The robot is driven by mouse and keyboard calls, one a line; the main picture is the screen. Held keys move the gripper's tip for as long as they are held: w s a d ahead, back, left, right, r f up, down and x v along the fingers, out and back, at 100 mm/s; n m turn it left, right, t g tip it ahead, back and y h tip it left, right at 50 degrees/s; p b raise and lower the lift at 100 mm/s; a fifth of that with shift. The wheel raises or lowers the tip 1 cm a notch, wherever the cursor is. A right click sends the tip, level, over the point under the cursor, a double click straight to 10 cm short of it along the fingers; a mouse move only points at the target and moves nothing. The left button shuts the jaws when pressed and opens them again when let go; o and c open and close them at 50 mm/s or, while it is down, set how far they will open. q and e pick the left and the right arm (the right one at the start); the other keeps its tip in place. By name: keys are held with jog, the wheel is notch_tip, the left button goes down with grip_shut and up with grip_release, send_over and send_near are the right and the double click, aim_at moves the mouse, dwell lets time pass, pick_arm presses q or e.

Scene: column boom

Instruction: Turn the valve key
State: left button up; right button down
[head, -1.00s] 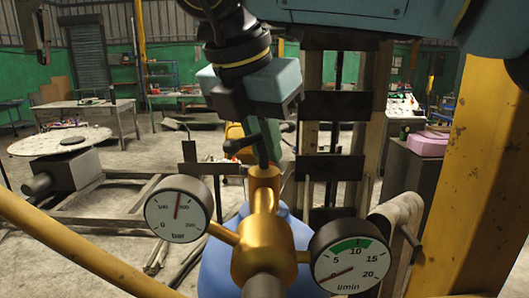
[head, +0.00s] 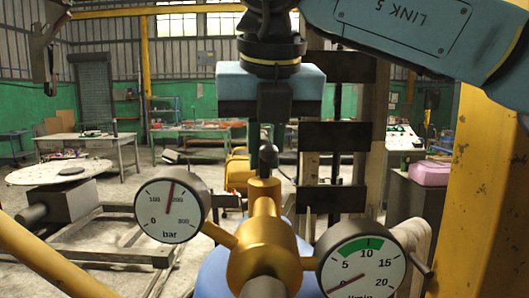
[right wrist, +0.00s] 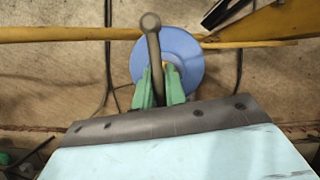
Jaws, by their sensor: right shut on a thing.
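The valve key is a dark rod with a ball end (head: 267,152), above the brass valve body (head: 262,250). My right gripper (head: 271,125) comes down over it from above, its light-blue body level. In the right wrist view its green fingers (right wrist: 158,85) are shut on the dark key rod (right wrist: 154,50), and the ball end sticks out past them. In the head view the key points roughly toward me and the fingertips are mostly hidden. A bar gauge (head: 172,213) and an l/min gauge (head: 360,255) flank the valve. The bar needle stands between 100 and 200; the l/min needle is low. My left gripper is not in view.
A yellow post (head: 490,190) stands close on the right, and a yellow rail (head: 50,255) crosses the lower left. A blue rounded body (head: 222,278) lies below the valve. Dark plates (head: 335,135) stand behind my gripper.

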dwell(0.4)
jog(key=c, duration=1.4)
grip_release()
jog(key=shift+c, duration=0.2)
jog(key=v, duration=1.3)
jog(key=shift+s+d+r+p, duration=0.15)
jog(key=shift+r+p, duration=0.05)
jog(key=shift+p, duration=0.15)
